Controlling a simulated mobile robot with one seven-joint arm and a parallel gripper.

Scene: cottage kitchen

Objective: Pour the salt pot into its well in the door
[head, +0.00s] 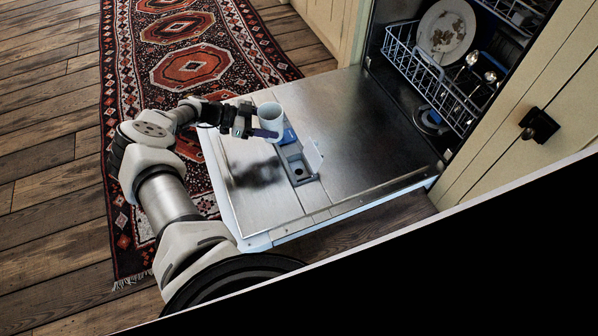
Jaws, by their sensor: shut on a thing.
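My gripper (262,132) is shut on a white pot (270,113), the salt pot, and holds it above the lowered dishwasher door. The pot looks close to upright, with its open top showing; its contents cannot be made out. The dishwasher door (365,120) lies flat, metal side up. A grey dispenser (299,168) with a dark round well (299,173) is set in the door, just below and right of the pot in the picture. A pale flap (314,155) stands up at its right side. A blue part (289,135) shows beside the pot, partly hidden by it.
The open dishwasher holds a blue rack (425,75) with a soiled plate (446,32) and glasses or cutlery. Cream cupboards (550,110) with a dark handle (538,125) stand at the right. A patterned rug (190,65) lies on the wooden floor. The door's right part is clear.

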